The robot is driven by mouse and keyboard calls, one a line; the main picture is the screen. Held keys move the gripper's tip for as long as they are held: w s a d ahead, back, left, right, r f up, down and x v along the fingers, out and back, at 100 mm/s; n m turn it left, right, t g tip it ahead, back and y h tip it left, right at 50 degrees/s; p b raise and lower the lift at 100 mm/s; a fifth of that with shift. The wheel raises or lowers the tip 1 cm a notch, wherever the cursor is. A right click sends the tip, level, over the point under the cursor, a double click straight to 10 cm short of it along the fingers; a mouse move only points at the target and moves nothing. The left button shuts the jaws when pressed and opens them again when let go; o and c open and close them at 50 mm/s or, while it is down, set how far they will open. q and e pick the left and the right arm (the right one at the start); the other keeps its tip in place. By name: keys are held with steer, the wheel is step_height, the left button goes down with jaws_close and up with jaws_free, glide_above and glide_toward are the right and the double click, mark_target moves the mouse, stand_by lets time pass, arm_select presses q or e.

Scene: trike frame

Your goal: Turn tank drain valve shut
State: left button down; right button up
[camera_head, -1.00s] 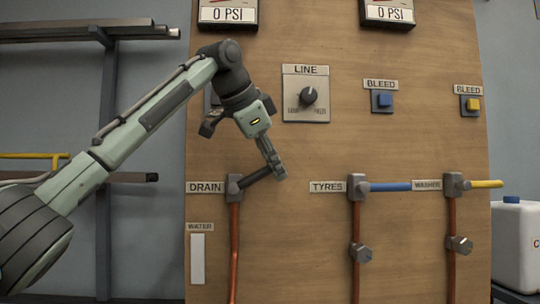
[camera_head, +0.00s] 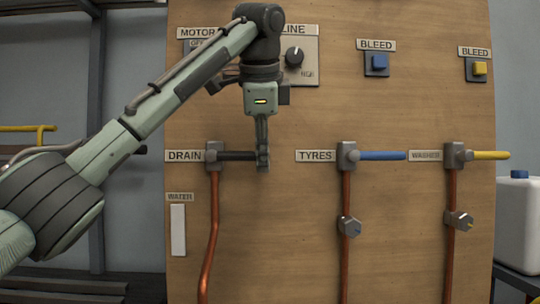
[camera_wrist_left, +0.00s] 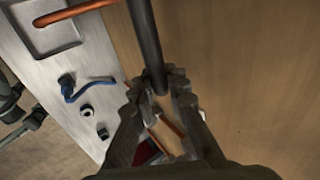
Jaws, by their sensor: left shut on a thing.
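The drain valve (camera_head: 213,153) is a grey fitting next to the DRAIN label on the wooden panel, with a copper pipe running down from it. Its black lever (camera_head: 238,156) points right and lies about level. My left gripper (camera_head: 262,160) comes down from above and is shut on the lever near its free end. In the left wrist view the dark lever (camera_wrist_left: 147,45) runs in between the fingertips (camera_wrist_left: 160,85). My right gripper is not in view.
To the right are the TYRES valve with a blue lever (camera_head: 382,156) and the WASHER valve with a yellow lever (camera_head: 490,155). A LINE dial (camera_head: 294,57) and two BLEED buttons sit above. The left wrist view shows a pale bench (camera_wrist_left: 50,62) with small parts.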

arm_select(q)
steer(key=shift+f, duration=0.1)
stand_by(0.3)
steer(key=c, duration=1.5)
jaws_free()
steer(key=shift+o, duration=0.2)
steer(key=v, duration=1.2)
